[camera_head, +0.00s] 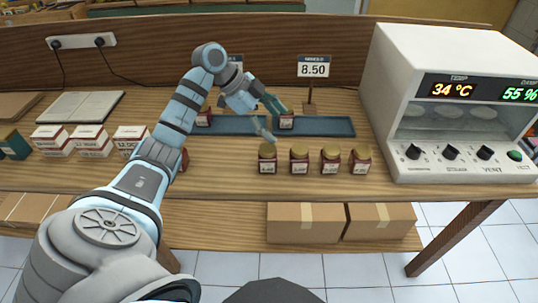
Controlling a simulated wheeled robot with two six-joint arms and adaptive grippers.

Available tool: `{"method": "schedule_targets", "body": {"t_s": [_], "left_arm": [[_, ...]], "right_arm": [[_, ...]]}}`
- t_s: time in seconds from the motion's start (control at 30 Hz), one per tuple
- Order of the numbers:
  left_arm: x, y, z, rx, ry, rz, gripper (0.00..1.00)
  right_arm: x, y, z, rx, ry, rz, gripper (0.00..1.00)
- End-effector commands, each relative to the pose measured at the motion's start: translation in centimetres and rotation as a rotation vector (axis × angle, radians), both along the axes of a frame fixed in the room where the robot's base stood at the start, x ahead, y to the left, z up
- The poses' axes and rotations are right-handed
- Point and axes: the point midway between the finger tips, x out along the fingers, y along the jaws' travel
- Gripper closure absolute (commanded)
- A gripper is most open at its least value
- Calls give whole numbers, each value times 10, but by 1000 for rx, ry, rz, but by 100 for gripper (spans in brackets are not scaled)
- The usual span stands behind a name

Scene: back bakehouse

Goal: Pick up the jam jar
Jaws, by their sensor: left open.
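Several jam jars with gold lids and dark red contents stand in a row on the wooden counter; the leftmost is this jam jar (267,162). My right gripper is out of view.
A white proofing cabinet (440,150) with knobs stands at the right. A price sign (314,68) reading 8.50 stands behind the tray. White boxes (92,141) stand at the left. Cardboard boxes (305,223) sit on the shelf below.

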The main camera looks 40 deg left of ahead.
Motion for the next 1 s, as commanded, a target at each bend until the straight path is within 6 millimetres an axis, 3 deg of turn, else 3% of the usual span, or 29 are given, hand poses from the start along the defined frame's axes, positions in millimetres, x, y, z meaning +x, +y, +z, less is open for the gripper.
{"method": "schedule_targets", "body": {"t_s": [0.03, 0.1, 0.17, 0.5, 0.67, 0.87, 1.0], "left_arm": [[-13, 25, 3, 41, 107, 78, 30], [-31, 49, 3, 78, 230, 171, 30], [-38, 56, -2, 92, 282, 211, 30], [-22, 31, -75, 94, 297, 214, 30], [-17, 24, -90, 94, 295, 212, 30], [-9, 9, -124, 94, 295, 212, 30], [-7, 8, -128, 96, 292, 213, 30]], "right_arm": [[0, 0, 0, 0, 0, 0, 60], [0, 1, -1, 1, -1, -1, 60], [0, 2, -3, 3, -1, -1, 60], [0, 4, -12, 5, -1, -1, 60], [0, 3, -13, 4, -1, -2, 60], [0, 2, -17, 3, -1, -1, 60], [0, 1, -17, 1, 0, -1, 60]]}}
